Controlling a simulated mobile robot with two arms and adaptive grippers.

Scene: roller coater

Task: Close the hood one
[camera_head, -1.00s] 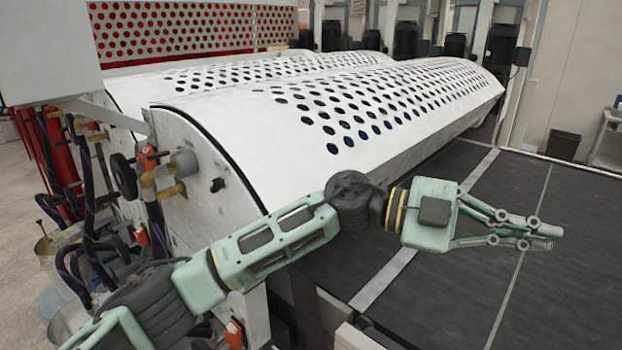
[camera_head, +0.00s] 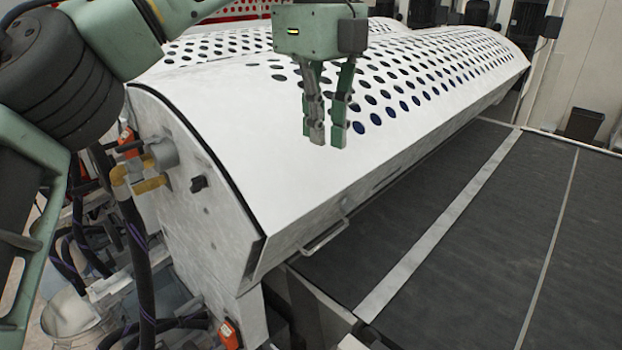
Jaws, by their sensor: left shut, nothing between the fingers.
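The near white hood (camera_head: 215,118) is a long curved cover with rows of round holes. It lies over the roller unit, its lower front edge close above the dark conveyor. A metal handle (camera_head: 326,237) sticks out at the lower front edge near the left end. My left gripper (camera_head: 327,138) points down in front of the hood's upper surface, fingers together and empty. I cannot tell whether the fingertips touch the hood. My right gripper is not in view.
A second perforated white hood (camera_head: 215,47) lies behind the near one. The dark conveyor (camera_head: 465,235) at right is clear. Hoses and valves (camera_head: 130,180) crowd the machine's left end. A dark bin (camera_head: 584,124) stands at the far right.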

